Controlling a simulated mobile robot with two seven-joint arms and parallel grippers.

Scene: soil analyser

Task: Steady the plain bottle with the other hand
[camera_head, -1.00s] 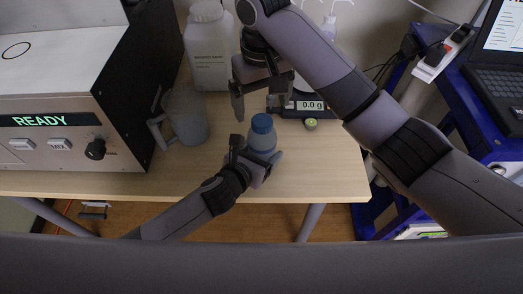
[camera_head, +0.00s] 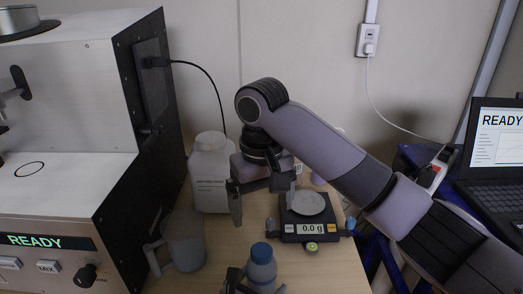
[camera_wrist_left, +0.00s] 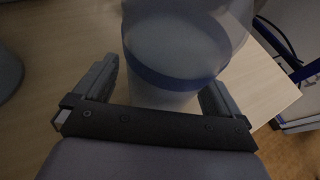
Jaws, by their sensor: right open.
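The plain bottle (camera_head: 262,264), pale with a blue cap, stands upright near the table's front, partly cut off by the head view's bottom edge. In the left wrist view the pale bottle (camera_wrist_left: 160,97) with a dark blue band lies between the two fingers. My left gripper (camera_head: 254,287) has one finger on each side of the bottle; whether both press on it is unclear. My right gripper (camera_head: 261,206) is open and empty, above the table behind the bottle and left of the balance.
A balance (camera_head: 309,229) reading 0.0 g stands right of my right gripper. A large white bottle (camera_head: 210,180) stands behind, and a grey mug (camera_head: 184,240) stands left. The analyser (camera_head: 75,190) fills the left side. A laptop (camera_head: 497,150) is at the right.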

